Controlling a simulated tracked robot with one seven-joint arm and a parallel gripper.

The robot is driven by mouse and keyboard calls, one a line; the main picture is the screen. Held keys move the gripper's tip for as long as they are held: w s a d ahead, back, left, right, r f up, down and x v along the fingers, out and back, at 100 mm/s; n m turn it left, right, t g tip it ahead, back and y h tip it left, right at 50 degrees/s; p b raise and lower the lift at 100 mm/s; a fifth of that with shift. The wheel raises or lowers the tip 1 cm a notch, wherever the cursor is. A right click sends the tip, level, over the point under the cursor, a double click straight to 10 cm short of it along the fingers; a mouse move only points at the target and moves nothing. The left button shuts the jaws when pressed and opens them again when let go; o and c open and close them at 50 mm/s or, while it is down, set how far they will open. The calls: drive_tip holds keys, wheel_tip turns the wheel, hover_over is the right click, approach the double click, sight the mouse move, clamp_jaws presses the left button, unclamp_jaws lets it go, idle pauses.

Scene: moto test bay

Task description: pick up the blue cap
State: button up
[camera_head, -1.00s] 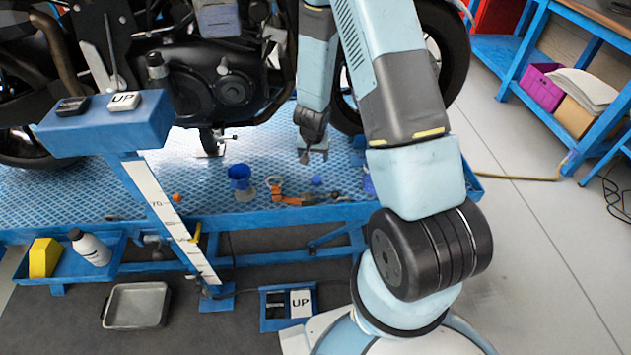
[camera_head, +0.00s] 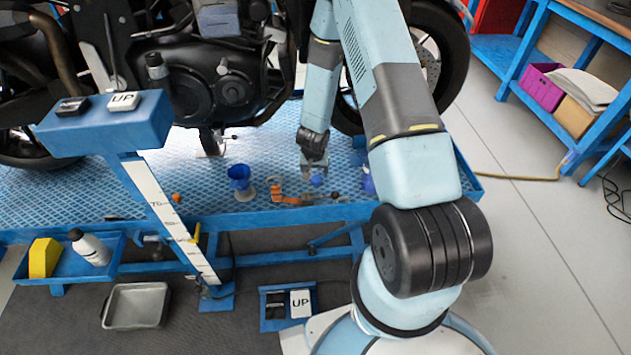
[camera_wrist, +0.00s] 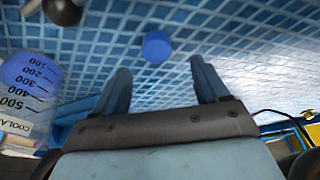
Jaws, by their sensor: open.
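The blue cap (camera_wrist: 157,47) is a small round blue piece lying on the blue tread-plate lift platform. In the wrist view it sits beyond my two fingertips, roughly midway between them. My gripper (camera_wrist: 160,85) is open and empty, with the cap ahead of it and not between the fingers. In the head view the cap (camera_head: 317,181) shows just below my gripper (camera_head: 314,172), close to the fingertips. Whether a finger touches it cannot be told from that view.
The motorcycle (camera_head: 225,85) stands behind.

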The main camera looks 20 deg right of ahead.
sight(316, 178)
drive_tip(key=x, duration=0.3)
drive_tip(key=shift+s+d+f, duration=0.1)
drive_tip(key=shift+s+f, duration=0.2)
drive_tip(key=shift+x, duration=0.85)
drive_tip(key=shift+w, duration=0.1)
drive_tip(key=c, duration=1.1)
drive_tip(key=shift+r, duration=0.15)
